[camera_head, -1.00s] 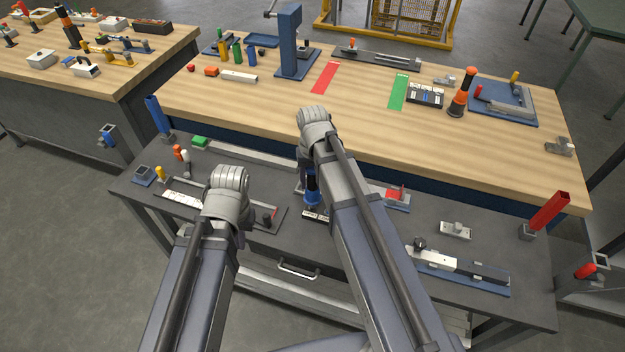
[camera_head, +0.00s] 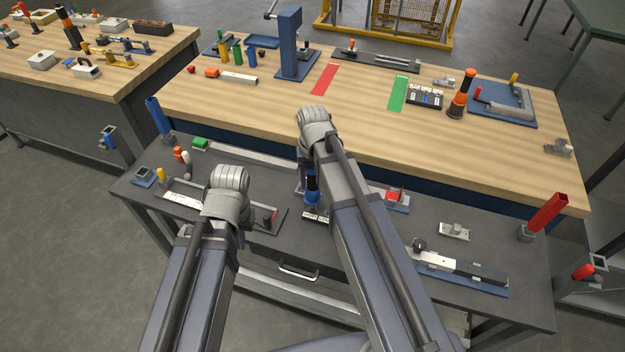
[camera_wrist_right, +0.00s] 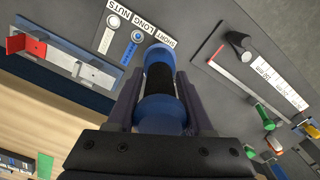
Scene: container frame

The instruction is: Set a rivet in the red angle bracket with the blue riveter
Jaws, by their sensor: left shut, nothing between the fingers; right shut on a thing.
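The blue riveter, with a black middle band, shows in the head view (camera_head: 312,190) and large in the right wrist view (camera_wrist_right: 160,95). My right gripper (camera_wrist_right: 160,108) is shut on it. Its far end is over or beside the rivet tray (camera_wrist_right: 112,45), labelled SHORT, LONG and NUTS; contact cannot be told. The tray's edge also shows in the head view (camera_head: 314,217). The red angle bracket (camera_head: 396,194) is in a fixture right of my right arm; it also shows in the right wrist view (camera_wrist_right: 22,44). My left gripper's fingers are hidden; only that arm and wrist show.
A black fixture with white labels (camera_head: 182,200) lies beside my left wrist. A blue-based fixture (camera_head: 465,285) and a red square tube (camera_head: 548,212) are at the right. The wooden bench (camera_head: 240,108) rises behind the dark lower table.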

